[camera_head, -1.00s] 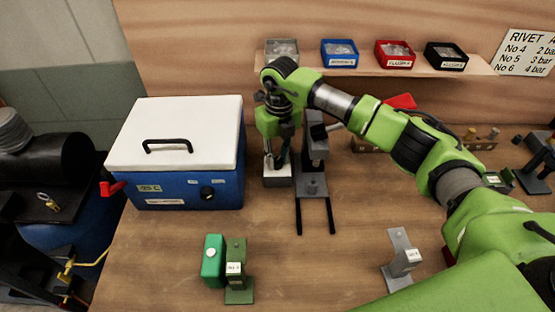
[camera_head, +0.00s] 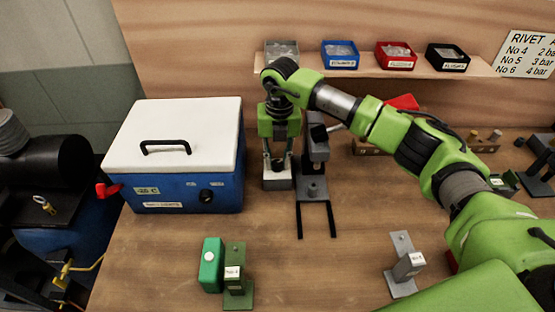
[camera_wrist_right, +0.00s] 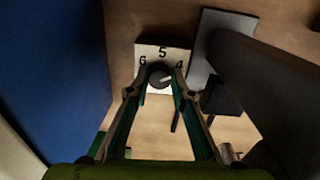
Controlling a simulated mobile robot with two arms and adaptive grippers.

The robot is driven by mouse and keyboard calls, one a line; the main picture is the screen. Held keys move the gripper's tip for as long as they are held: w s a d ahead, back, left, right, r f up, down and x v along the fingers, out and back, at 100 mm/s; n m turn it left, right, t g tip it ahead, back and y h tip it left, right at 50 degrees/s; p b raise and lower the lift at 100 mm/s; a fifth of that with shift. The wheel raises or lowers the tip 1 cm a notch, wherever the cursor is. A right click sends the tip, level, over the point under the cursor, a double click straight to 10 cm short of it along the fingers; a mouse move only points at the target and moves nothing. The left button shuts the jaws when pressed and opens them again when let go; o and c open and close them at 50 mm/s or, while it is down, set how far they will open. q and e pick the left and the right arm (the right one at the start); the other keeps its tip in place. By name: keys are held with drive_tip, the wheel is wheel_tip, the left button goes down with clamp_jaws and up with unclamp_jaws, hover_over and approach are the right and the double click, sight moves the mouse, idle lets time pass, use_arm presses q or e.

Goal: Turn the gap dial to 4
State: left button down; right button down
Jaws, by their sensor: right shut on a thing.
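The gap dial is a small dark round knob (camera_wrist_right: 159,72) on a white plate (camera_wrist_right: 145,51) marked 6, 5 and 4 in the right wrist view. The 5 is in the middle, 6 to its left and 4 to its right. My right gripper (camera_wrist_right: 160,80) is shut on the knob, one fingertip at each side. The knob's pointer cannot be made out. In the head view my right gripper (camera_head: 277,165) points down at the pale dial block (camera_head: 277,184), beside the dark press-like tool (camera_head: 314,187). My left gripper is not in view.
A blue cooler box with a white lid (camera_head: 175,140) stands close on the left. The dark tool stands close on the right. Green blocks (camera_head: 225,268) and a grey bracket (camera_head: 404,263) are nearer the front. A shelf (camera_head: 375,70) with small bins is behind.

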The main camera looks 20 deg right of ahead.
sight(278, 163)
drive_tip(key=shift+w+r, duration=0.1)
drive_tip(key=c, duration=1.8)
unclamp_jaws()
wheel_tip(278, 163, up, 12)
drive_tip(key=shift+d, duration=0.15)
